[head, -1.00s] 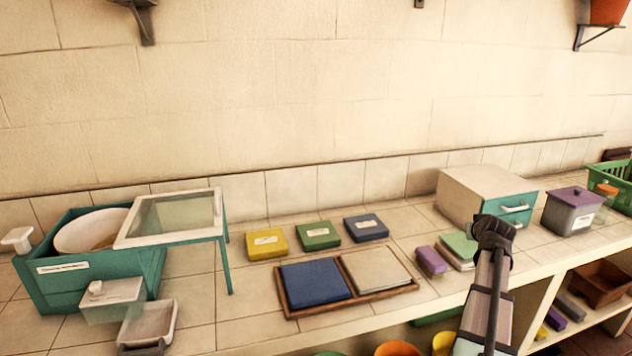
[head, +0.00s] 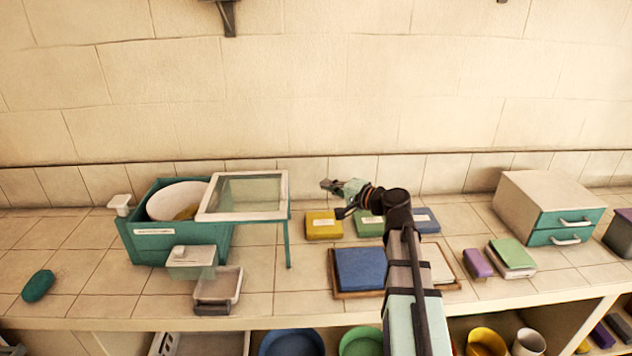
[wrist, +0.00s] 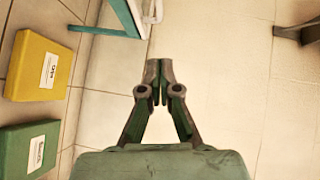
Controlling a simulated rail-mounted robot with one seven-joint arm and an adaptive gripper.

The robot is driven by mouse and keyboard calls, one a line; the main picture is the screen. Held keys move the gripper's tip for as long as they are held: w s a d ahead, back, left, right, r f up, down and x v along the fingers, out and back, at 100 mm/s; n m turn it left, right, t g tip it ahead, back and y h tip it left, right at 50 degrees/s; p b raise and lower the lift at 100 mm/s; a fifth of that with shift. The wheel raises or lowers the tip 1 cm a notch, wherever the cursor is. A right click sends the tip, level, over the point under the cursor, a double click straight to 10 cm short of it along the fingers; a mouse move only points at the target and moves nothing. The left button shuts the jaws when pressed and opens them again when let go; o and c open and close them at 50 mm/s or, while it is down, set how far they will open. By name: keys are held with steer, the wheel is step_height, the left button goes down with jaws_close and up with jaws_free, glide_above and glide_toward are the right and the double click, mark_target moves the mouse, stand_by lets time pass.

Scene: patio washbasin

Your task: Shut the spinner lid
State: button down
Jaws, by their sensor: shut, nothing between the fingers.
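The teal spinner box (head: 165,245) stands at the left of the counter with a white bowl (head: 168,203) in it. Its lid (head: 243,213), a clear pane in a white frame, is swung out to the right of the box, so the bowl is uncovered. A teal leg (head: 289,240) hangs from the lid's right edge. My gripper (head: 328,185) is shut and empty, to the right of the lid and above the counter, apart from it. In the wrist view my shut fingertips (wrist: 160,68) point toward the teal and white lid edge (wrist: 128,15) at the top.
Yellow (head: 323,224), green (head: 368,224) and blue (head: 427,220) boxes stand under and beside my arm. A wooden tray (head: 450,286) lies in front. A clear small box (head: 191,262) and dish (head: 217,290) stand before the spinner. A wall bracket (head: 228,18) is above.

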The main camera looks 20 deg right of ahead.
steer(key=s+a+p+x, duration=0.1)
steer(key=p+x, duration=0.4)
steer(key=x, duration=0.6)
steer(key=shift+a+f, duration=0.25)
steer(key=shift+a, duration=0.45)
steer(key=shift+w, duration=0.1)
